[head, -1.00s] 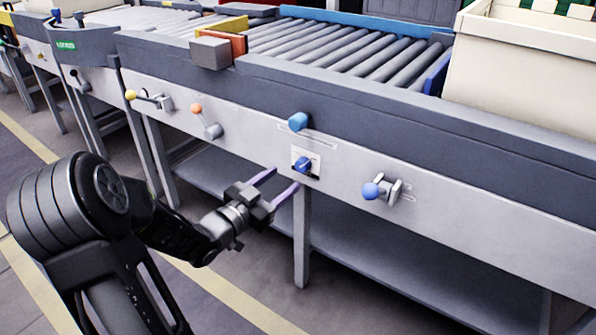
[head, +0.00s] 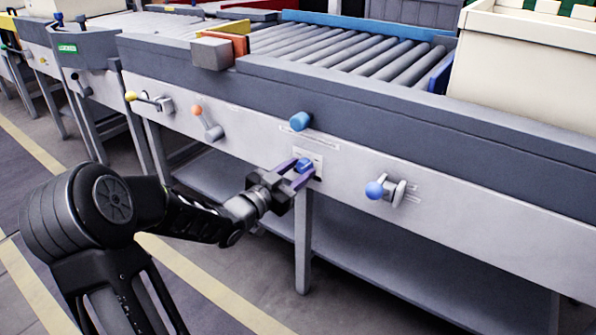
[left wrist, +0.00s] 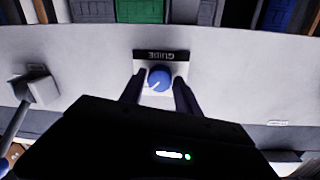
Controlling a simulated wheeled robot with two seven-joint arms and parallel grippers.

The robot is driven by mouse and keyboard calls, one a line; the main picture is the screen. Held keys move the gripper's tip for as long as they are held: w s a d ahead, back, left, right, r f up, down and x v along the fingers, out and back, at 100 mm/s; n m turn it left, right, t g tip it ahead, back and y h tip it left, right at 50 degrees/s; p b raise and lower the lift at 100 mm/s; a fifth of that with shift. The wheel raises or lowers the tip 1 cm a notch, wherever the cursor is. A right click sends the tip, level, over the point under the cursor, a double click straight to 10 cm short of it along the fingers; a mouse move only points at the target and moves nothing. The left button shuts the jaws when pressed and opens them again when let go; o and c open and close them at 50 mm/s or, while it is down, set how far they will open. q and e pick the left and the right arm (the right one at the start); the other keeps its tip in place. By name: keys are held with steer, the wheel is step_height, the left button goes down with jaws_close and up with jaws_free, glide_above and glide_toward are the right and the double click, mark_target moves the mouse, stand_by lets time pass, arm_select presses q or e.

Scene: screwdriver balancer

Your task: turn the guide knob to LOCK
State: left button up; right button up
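The guide knob (head: 305,165) is a blue round knob on a white plate on the pale front panel of the conveyor. In the left wrist view the knob (left wrist: 159,77) shows a white pointer mark toward its lower left, beside a dark label (left wrist: 161,55) reading GUIDE upside down. My left gripper (head: 299,170) is at the plate, its two purple-dark fingers on either side of the knob. In the left wrist view the fingers (left wrist: 160,92) appear apart from the knob, with pale plate visible between. I cannot read a LOCK mark. My right gripper is not in view.
A blue-ended lever (head: 376,190) is to the right; orange-ended (head: 198,111) and yellow-ended (head: 131,96) levers are to the left. A table leg (head: 303,240) stands below the plate.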

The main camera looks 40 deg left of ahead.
arm_select(q)
jaws_close()
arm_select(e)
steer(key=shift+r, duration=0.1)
arm_select(q)
steer(key=n+p, duration=0.1)
steer(key=p, duration=0.1)
steer(key=shift+r+p, duration=0.15)
steer(key=shift+p, duration=0.15)
steer(key=n+p, duration=0.7)
steer(key=shift+d+p, duration=0.1)
steer(key=shift+p, duration=0.25)
steer(key=n+p, duration=0.1)
steer(key=n, duration=0.2)
steer(key=n+p, duration=0.2)
steer(key=n, duration=0.1)
steer(key=shift+t+y+p, duration=0.3)
steer(key=shift+f+n+p, duration=0.15)
steer(key=shift+n+p, duration=0.4)
steer(key=shift+n, duration=0.6)
steer(key=shift+f+n+p, duration=0.15)
steer(key=shift+n+p, duration=0.35)
steer(key=shift+n, duration=0.65)
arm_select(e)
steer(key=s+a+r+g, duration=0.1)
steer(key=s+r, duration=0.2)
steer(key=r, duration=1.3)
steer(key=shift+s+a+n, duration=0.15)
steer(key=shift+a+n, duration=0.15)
